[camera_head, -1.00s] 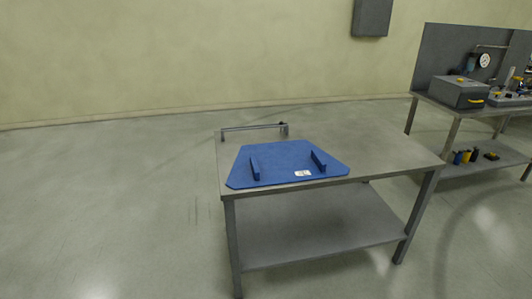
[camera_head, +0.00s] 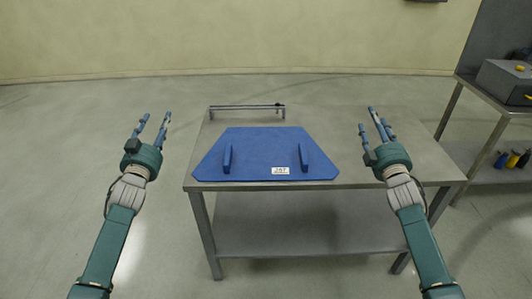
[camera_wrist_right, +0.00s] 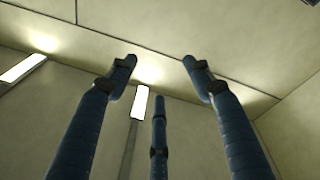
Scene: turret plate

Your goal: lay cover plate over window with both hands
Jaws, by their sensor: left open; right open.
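The blue cover plate (camera_head: 262,160) lies flat on the grey table, near its front edge. It is a trapezoid, wider at the front, with two upright blue handles, a left one (camera_head: 227,158) and a right one (camera_head: 303,156), and a white label (camera_head: 281,170). My left gripper (camera_head: 153,122) is open and empty, raised to the left of the plate. My right gripper (camera_head: 374,120) is open and empty, to the right of the plate. In the right wrist view its fingers (camera_wrist_right: 160,75) are spread with only wall and ceiling behind. I cannot make out a window opening.
The table (camera_head: 400,160) has bare room behind and right of the plate. A low metal bar (camera_head: 246,107) stands at its back left. At the right, a workbench carries a grey box (camera_head: 507,82), with small bottles (camera_head: 512,158) on its lower shelf.

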